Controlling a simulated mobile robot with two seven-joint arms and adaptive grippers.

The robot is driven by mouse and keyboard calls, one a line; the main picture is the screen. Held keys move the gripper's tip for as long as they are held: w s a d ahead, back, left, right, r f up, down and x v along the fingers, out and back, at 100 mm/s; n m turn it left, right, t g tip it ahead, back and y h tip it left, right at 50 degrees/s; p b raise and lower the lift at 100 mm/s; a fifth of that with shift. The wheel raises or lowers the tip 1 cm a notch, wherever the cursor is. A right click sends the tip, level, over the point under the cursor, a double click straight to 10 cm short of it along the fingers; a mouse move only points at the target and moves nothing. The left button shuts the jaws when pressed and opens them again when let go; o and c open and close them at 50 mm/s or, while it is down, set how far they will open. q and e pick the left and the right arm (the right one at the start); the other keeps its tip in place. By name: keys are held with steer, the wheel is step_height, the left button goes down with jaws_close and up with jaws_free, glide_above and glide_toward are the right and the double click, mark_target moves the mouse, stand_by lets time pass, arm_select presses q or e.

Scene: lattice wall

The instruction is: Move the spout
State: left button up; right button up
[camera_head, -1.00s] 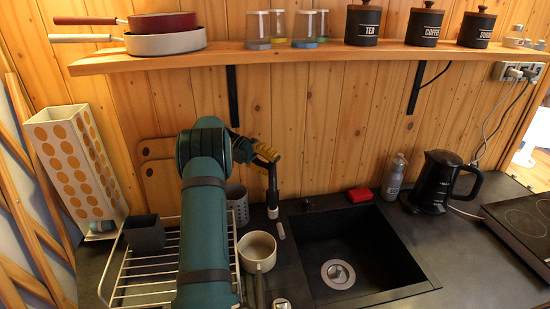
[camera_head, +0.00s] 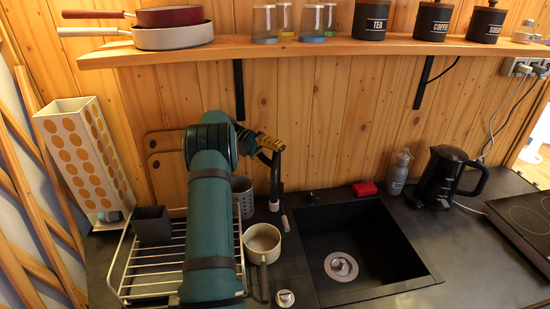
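The black spout (camera_head: 275,175) stands at the back left corner of the black sink (camera_head: 425,283). It looks slim and upright, with a pale tip at its lower end. My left arm reaches up from the bottom of the view. Its black and yellow gripper (camera_head: 268,143) is at the top of the spout and seems to touch it. The fingers overlap the dark spout, so I cannot tell whether they are closed on it. The spout's back side is hidden. My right gripper is not in view.
A pot (camera_head: 262,244) and a wire dish rack (camera_head: 135,282) stand left of the sink. A red sponge (camera_head: 364,188), a bottle (camera_head: 399,172) and a black kettle (camera_head: 448,177) stand behind and right of it. A shelf (camera_head: 215,52) hangs above.

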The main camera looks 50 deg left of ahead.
arm_select(q)
step_height(320, 180, up, 10)
stand_by(0.6)
